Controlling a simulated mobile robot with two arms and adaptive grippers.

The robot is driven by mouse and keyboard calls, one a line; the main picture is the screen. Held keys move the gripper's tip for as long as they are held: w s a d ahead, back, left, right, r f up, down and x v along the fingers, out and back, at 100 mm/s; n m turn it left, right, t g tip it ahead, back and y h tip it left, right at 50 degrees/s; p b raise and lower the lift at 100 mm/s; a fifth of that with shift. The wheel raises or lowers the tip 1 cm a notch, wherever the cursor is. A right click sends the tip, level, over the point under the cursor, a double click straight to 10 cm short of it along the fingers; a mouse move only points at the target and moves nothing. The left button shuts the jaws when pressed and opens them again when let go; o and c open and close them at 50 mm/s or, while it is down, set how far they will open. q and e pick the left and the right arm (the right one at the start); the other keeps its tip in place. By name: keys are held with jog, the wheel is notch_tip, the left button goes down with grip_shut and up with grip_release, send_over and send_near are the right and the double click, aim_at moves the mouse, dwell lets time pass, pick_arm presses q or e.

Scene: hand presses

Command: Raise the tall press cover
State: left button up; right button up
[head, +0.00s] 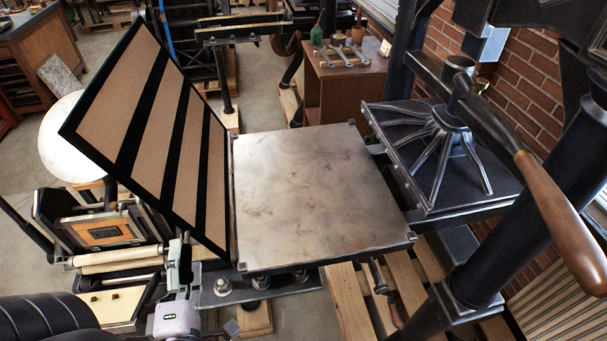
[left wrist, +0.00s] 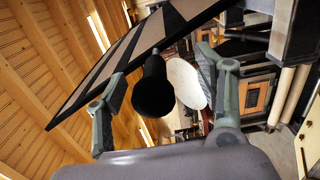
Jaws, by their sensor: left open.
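The tall press cover (head: 140,128) is a black-framed panel with tan stripes. In the head view it stands tilted up along the left edge of the flat metal press bed (head: 315,195). It also shows in the left wrist view (left wrist: 112,62), slanting across the top. A black rounded handle (left wrist: 153,90) shows between the fingers there; whether they touch it I cannot tell. My left gripper (head: 181,250) is open, low beside the cover's lower edge in the head view; its fingers also show in the left wrist view (left wrist: 162,66). My right gripper is out of view.
A dark ribbed platen (head: 440,150) and a wooden-handled lever (head: 560,220) stand at the right. A smaller press with pale rollers (head: 115,260) is at lower left. A brown cabinet (head: 345,85) with tools is behind. The bed's top is bare.

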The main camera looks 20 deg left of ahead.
pick_arm(q)
jog(key=o, duration=0.4)
jog(key=shift+a, duration=0.1)
jog(key=shift+s+d+f, duration=0.1)
jog(key=shift+s+d, duration=0.3)
jog(key=shift+s, duration=0.1)
jog(key=v, duration=0.6)
jog(key=shift+s+d+p, duration=0.25)
jog(key=shift+s+p, duration=0.05)
jog(key=shift+p, duration=0.15)
